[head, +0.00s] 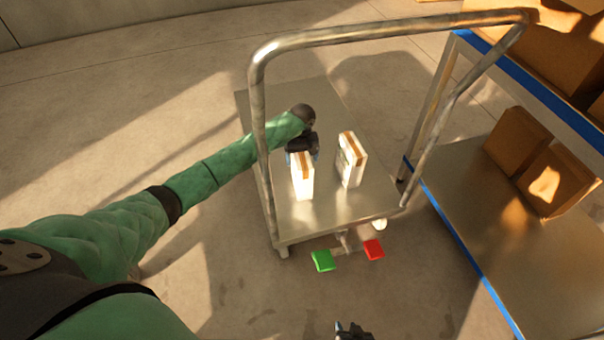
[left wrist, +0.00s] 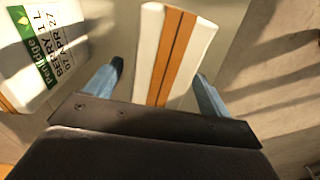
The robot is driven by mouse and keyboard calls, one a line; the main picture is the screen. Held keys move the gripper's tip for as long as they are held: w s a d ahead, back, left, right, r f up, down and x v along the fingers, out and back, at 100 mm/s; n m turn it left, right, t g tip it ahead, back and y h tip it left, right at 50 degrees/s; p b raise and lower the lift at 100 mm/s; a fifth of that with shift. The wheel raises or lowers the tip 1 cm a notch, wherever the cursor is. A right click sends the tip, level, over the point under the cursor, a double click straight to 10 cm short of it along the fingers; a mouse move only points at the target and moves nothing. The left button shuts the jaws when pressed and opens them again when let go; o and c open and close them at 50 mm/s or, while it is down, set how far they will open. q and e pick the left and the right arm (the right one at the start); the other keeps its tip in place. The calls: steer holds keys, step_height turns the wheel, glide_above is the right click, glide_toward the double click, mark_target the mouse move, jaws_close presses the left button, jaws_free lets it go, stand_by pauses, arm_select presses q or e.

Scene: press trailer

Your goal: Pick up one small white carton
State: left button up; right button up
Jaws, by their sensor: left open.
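Two small white cartons with brown tape stand upright on the metal trolley deck (head: 331,208). The nearer left carton (head: 302,177) is just in front of my left gripper (head: 301,154). The right carton (head: 351,160) stands a short gap away. In the left wrist view, the taped carton (left wrist: 172,55) lies between the two fingers of my open left gripper (left wrist: 160,85), with gaps on both sides. The other carton (left wrist: 42,48), with a green printed label, is to the left, outside the fingers. A dark tip of my right gripper (head: 352,330) shows at the bottom edge.
The trolley's tubular handle (head: 390,29) arches over the deck and cartons. A green pedal (head: 322,260) and a red pedal (head: 374,250) are at its near end. A blue-edged shelf (head: 500,230) with brown boxes (head: 555,180) stands right. Open floor lies left.

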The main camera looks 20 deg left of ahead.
arm_select(q)
step_height(320, 180, down, 2)
steer(key=shift+f, duration=0.15)
steer(key=shift+c, duration=0.2)
jaws_close()
steer(key=shift+w, duration=0.1)
